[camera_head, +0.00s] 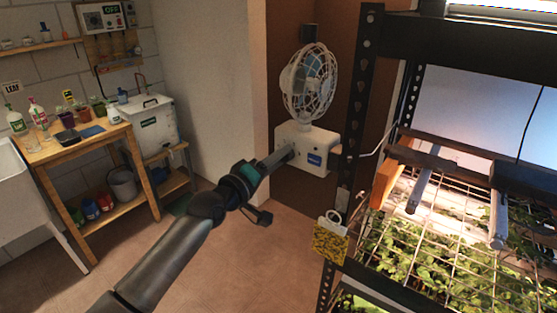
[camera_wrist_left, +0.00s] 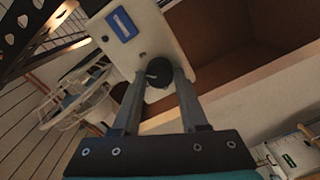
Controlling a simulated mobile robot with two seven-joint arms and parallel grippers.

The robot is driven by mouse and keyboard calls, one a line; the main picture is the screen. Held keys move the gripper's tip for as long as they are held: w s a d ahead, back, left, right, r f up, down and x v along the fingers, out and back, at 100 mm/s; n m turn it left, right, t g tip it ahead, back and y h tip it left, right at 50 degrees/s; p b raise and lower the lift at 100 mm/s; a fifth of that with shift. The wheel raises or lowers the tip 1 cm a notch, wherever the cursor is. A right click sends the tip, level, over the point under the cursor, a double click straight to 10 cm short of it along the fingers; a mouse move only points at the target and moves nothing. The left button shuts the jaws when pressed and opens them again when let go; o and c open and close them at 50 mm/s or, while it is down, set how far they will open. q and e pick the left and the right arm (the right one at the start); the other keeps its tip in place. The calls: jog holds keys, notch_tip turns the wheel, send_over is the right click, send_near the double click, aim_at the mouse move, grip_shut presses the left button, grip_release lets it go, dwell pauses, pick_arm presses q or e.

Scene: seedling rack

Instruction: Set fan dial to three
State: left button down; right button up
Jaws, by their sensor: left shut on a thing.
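The white fan (camera_head: 309,80) stands in the brown niche, its caged head above a white box base (camera_head: 318,143) with a blue label. My left gripper (camera_head: 287,153) reaches the front of the base at its left part. In the left wrist view my left gripper (camera_wrist_left: 158,78) is shut on the dark round dial (camera_wrist_left: 159,70) on the white base (camera_wrist_left: 155,32). The fan cage (camera_wrist_left: 80,105) shows at the left there. The dial's marks and setting cannot be read. The dial is hidden behind the fingers in the head view. My right gripper is not in view.
A black metal rack (camera_head: 357,110) with seedling trays and wire grids stands close on the right. A yellow card (camera_head: 330,241) hangs on its post. A wooden bench (camera_head: 95,138) with bottles and pots stands at the left. The floor (camera_head: 250,275) between is clear.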

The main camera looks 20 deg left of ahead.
pick_arm(q)
jog(key=shift+m+p, duration=0.3)
jog(key=shift+m, duration=3)
jog(key=shift+c, duration=2.2)
grip_release()
jog(key=shift+s, duration=0.1)
jog(key=v, duration=1.5)
jog(key=shift+b, duration=0.3)
jog(key=shift+r, duration=0.1)
